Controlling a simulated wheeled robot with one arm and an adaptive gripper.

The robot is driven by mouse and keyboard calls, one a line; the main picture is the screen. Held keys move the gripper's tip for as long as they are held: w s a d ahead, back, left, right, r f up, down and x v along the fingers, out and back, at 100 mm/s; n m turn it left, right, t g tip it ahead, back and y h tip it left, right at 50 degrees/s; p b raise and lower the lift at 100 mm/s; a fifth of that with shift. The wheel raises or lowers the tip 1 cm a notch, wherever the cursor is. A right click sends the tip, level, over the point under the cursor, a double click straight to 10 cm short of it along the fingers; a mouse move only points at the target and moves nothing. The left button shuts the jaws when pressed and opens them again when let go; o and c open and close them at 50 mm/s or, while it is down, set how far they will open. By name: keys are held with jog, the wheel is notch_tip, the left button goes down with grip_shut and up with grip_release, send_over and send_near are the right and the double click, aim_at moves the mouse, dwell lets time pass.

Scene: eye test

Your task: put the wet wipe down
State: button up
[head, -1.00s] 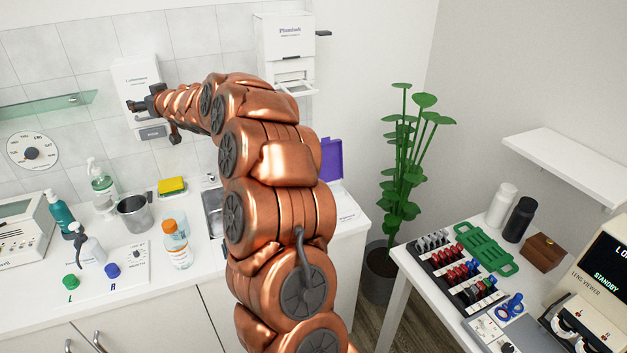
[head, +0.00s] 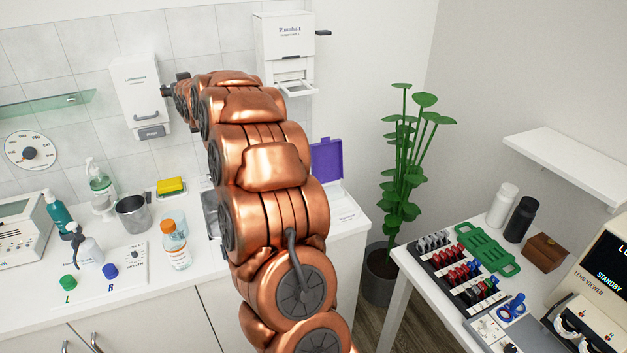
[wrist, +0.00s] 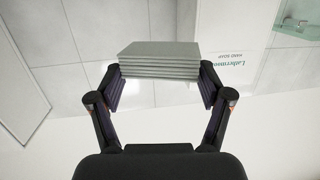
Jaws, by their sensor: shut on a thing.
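The wet wipe (wrist: 158,52) shows in the wrist view as a flat, folded, grey-white layered pad. My gripper (wrist: 161,78) is shut on it, with one dark finger at each side edge. In the head view, the dark end of my arm (head: 168,90) points left, high up beside the soap dispenser (head: 141,97) on the wall. My own arm hides most of the gripper there, and the wipe cannot be seen in that view.
Below, the white counter (head: 205,290) bears a metal cup (head: 132,214), a yellow sponge (head: 171,186), an orange-capped bottle (head: 178,254) and a purple-lidded box (head: 327,160). A second dispenser (head: 285,45) hangs to the right. My arm partly covers the sink.

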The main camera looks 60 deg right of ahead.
jog(key=s+d+m+h, duration=0.1)
jog(key=d, duration=0.1)
jog(key=d+g+h, duration=0.1)
jog(key=d, duration=0.1)
jog(key=s+d+f+m+h, duration=0.1)
jog(key=d, duration=0.1)
jog(key=shift+s+d+f+m+g+b, duration=0.1)
jog(key=shift+s+m+g+b, duration=0.2)
jog(key=shift+b, duration=0.05)
jog(key=s+d+f+m+g+h+b, duration=0.3)
jog(key=s+d+f+m+g+h, duration=0.3)
jog(key=s+d+f, duration=0.75)
jog(key=s+a+f+m+g+b, duration=0.1)
jog(key=a+f+m+g, duration=0.15)
jog(key=f, duration=0.75)
jog(key=a+f+m+g+b, duration=0.15)
jog(key=a+f+g, duration=0.25)
jog(key=f, duration=0.6)
jog(key=s+d+p, duration=0.1)
jog(key=d, duration=0.4)
jog(key=s+d+p, duration=0.2)
jog(key=d, duration=0.3)
jog(key=s+d+p, duration=0.2)
jog(key=d, duration=0.4)
jog(key=shift+s, duration=0.15)
jog(key=shift+s+d+f, duration=0.15)
jog(key=shift+d, duration=0.45)
jog(key=shift+f+p, duration=0.9)
jog(key=shift+f, duration=0.8)
